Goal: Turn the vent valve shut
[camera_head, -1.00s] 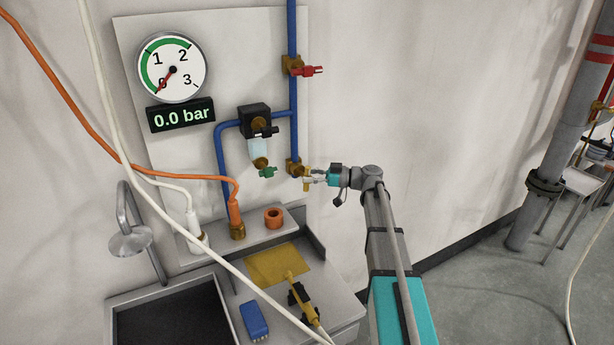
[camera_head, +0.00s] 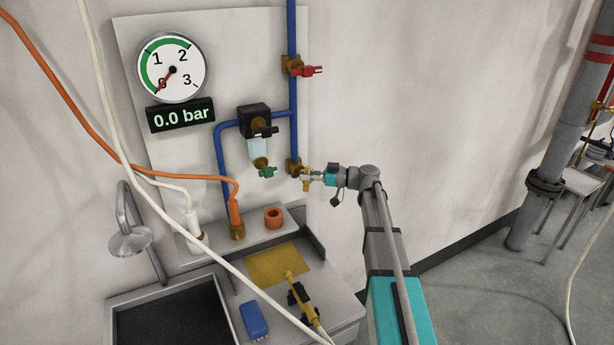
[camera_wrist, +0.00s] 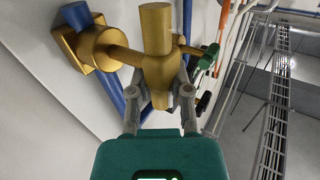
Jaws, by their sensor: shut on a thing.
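A brass valve with a yellow-brass T-handle (camera_head: 306,184) sits at the lower end of the blue pipe on the wall panel. No label marks it as the vent valve. In the wrist view its handle (camera_wrist: 157,35) fills the upper middle, on a stem from a round brass body (camera_wrist: 98,50). My gripper (camera_head: 312,177) is at this handle. In the wrist view its two fingers (camera_wrist: 159,98) are shut on the handle's lower part, one on each side. The fingertips are partly hidden by the handle.
A red-handled valve (camera_head: 308,71) is higher on the pipe. A green knob (camera_head: 267,172) under the filter is close on the left. The gauge (camera_head: 172,68) is near zero and the display (camera_head: 180,115) reads 0.0 bar. A bench with a sink (camera_head: 170,315) is below; bare wall is right.

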